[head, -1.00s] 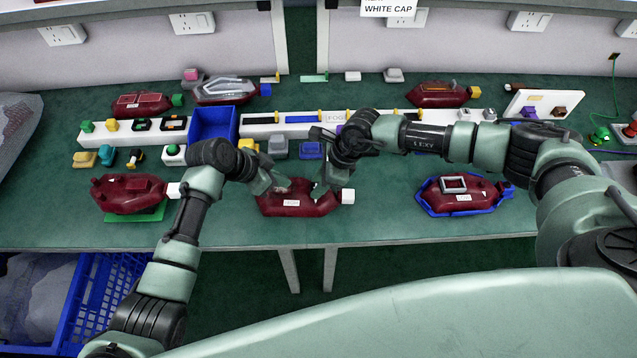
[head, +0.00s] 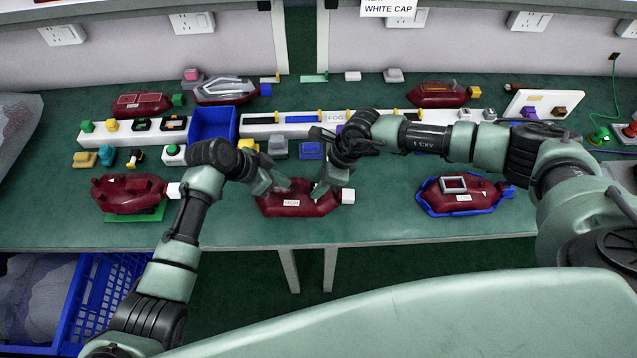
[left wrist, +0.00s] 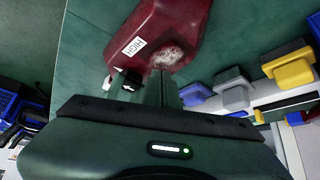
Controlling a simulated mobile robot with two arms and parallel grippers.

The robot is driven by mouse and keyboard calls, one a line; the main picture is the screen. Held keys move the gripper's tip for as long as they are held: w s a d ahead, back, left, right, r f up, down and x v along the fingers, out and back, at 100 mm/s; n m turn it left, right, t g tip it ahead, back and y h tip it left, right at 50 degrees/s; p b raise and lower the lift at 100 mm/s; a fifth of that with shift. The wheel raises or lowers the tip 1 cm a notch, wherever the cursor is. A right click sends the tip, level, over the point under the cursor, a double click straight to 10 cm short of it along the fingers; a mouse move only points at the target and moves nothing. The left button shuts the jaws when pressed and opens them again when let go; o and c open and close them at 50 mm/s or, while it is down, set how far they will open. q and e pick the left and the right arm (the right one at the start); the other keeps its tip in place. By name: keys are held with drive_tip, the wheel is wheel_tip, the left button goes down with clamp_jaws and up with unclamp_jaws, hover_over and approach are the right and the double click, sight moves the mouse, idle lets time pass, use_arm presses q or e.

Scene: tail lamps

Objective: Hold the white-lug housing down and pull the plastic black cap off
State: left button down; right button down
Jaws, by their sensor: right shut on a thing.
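The dark red housing (head: 297,207), with a white lug (head: 347,196) at its right end, lies on the green table in front of me. Its HIGH label shows in the left wrist view (left wrist: 134,45), near a pale patch on the housing. My left gripper (head: 275,190) is at the housing's top left and looks shut. Its fingers (left wrist: 158,86) look close together over the housing. My right gripper (head: 320,190) is shut at the right part of the housing beside the lug, and its hold is mostly hidden. A small black piece (left wrist: 125,83), apparently the cap, shows beside the left fingers.
Another red housing with a white lug (head: 130,203) sits on a green pad at the left. One in a blue frame (head: 465,203) is at the right. A white rack (head: 275,124) and blue bin (head: 213,124) stand behind. The front table strip is clear.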

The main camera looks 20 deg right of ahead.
use_arm(q)
drive_tip(key=shift+f, duration=0.65)
use_arm(e)
drive_tip(key=c, duration=1)
unclamp_jaws()
use_arm(q)
drive_tip(key=shift+r, duration=0.1)
use_arm(e)
drive_tip(key=shift+r, duration=0.1)
use_arm(q)
wheel_tip(320, 180, up, 5)
drive_tip(key=p, duration=0.5)
drive_tip(key=shift+r, duration=0.15)
use_arm(e)
drive_tip(key=v, duration=0.7)
drive_tip(key=shift+s+d+r, duration=0.1)
drive_tip(key=shift+d+r, duration=0.05)
drive_tip(key=shift+r, duration=0.15)
